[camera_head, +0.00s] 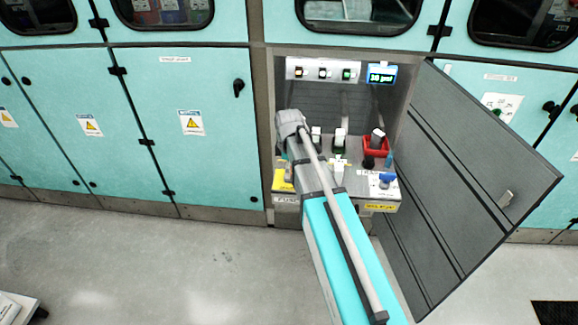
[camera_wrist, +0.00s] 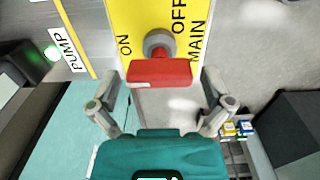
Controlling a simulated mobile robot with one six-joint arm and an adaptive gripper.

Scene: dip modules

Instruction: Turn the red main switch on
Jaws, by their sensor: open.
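The red main switch handle (camera_wrist: 160,73) shows in the wrist view as a bar lying across the picture, in front of its round grey base. It sits on a yellow plate (camera_wrist: 133,18) lettered ON at the left, OFF at the upper right and MAIN at the right. A small pale mark shows at the handle's left end. My gripper (camera_wrist: 160,80) is open, with one finger on each side of the handle and visible gaps between. I cannot tell whether the fingertips reach its depth. In the head view my arm hides the red handle and the gripper's fingers.
A PUMP label (camera_wrist: 67,50) and a lit green light (camera_wrist: 51,53) are left of the plate. In the head view, the open cabinet holds a red-based switch (camera_head: 376,148), a blue knob (camera_head: 387,178) and a lit display (camera_head: 381,75). Its grey door (camera_head: 480,170) stands open at right.

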